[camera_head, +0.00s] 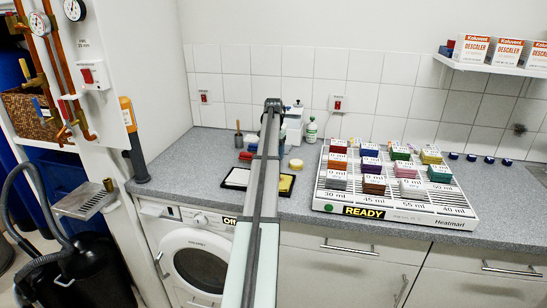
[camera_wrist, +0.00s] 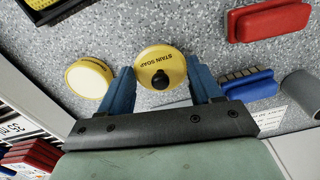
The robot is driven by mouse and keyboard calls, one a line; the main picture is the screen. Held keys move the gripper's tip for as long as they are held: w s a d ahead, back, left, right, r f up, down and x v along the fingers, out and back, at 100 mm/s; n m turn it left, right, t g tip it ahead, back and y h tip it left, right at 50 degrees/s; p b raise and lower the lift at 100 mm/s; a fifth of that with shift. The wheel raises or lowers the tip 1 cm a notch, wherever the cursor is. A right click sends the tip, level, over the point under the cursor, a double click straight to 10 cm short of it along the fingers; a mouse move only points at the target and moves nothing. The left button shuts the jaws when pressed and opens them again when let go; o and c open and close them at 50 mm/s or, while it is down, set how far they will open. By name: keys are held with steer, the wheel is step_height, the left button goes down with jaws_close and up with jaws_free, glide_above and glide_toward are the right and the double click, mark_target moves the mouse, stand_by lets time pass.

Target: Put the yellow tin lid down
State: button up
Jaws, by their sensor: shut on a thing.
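The yellow tin lid (camera_wrist: 158,60), marked STAIN SOAP and with a black knob, sits between the blue fingers of my gripper (camera_wrist: 163,82) in the wrist view. The fingers are shut on its sides, above the speckled grey counter; its height is hard to tell. An open yellow tin (camera_wrist: 89,78) with pale contents stands just left of the lid, apart from it. In the head view the tin (camera_head: 296,164) shows right of my arm. My arm hides the gripper and lid there.
A red block (camera_wrist: 268,20), a blue brush (camera_wrist: 248,86) and a grey cylinder (camera_wrist: 302,88) lie to the right in the wrist view. A large rack of coloured blocks (camera_head: 395,207) stands on the right of the counter (camera_head: 500,236). Bare counter shows above the tin and lid.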

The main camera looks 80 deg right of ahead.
steer(key=shift+f, duration=1.05)
steer(key=o, duration=1)
steer(key=shift+f, duration=0.1)
step_height(320, 180, up, 12)
steer(key=shift+r, duration=0.15)
